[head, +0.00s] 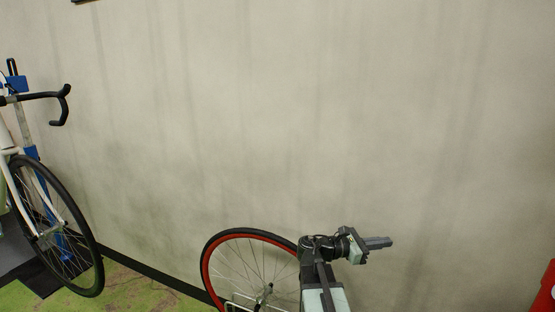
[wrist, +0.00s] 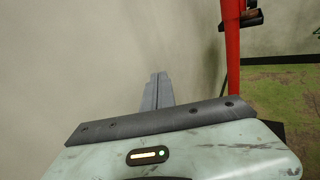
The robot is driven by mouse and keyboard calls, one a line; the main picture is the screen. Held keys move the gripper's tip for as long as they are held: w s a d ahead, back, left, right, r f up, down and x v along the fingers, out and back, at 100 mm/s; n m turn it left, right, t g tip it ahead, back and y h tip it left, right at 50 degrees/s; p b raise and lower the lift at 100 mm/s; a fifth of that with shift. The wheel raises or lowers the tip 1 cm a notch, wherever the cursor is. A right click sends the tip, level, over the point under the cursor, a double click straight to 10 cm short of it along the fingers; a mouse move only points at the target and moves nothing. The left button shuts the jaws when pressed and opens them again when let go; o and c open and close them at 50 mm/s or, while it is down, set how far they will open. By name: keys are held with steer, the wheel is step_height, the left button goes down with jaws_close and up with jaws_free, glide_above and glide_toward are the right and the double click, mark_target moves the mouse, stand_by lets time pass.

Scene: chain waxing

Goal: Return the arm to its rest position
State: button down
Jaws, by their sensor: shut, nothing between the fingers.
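My arm rises from the bottom of the head view, and my gripper (head: 388,242) points to the right in front of the pale wall. Its two grey fingers lie together with nothing between them. In the wrist view my gripper (wrist: 160,80) also shows shut and empty, with the wall beyond the fingertips. The lower part of the arm is cut off by the bottom edge of the head view.
A bicycle (head: 60,235) with a black drop handlebar stands at the left by a blue stand (head: 32,152). A red-rimmed wheel (head: 232,262) is just left of my arm. A red upright (wrist: 232,55) stands right of the fingers. The wall (head: 300,110) is bare.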

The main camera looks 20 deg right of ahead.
steer(key=w+a+f+m+t+y, duration=0.2)
steer(key=w+a+f+y, duration=0.15)
steer(key=a+f, duration=0.65)
steer(key=w+a+f+m+t+y, duration=0.25)
steer(key=a+f+y, duration=0.3)
steer(key=a, duration=0.85)
steer(key=s+a+f+m+y, duration=0.1)
steer(key=a+f+m+y, duration=0.3)
steer(key=a, duration=0.6)
steer(key=s+a+f+m+y, duration=0.1)
steer(key=a+f+m+y, duration=0.25)
steer(key=a+m, duration=0.4)
step_height(320, 180, up, 28)
steer(key=a+n+p, duration=0.1)
steer(key=p, duration=2.7)
steer(key=shift+a+r+n+g, duration=0.2)
steer(key=shift+r+n+g, duration=0.1)
steer(key=shift+g, duration=0.15)
steer(key=shift+s+f+y, duration=0.1)
steer(key=shift+f+y, duration=0.05)
steer(key=shift+y, duration=0.1)
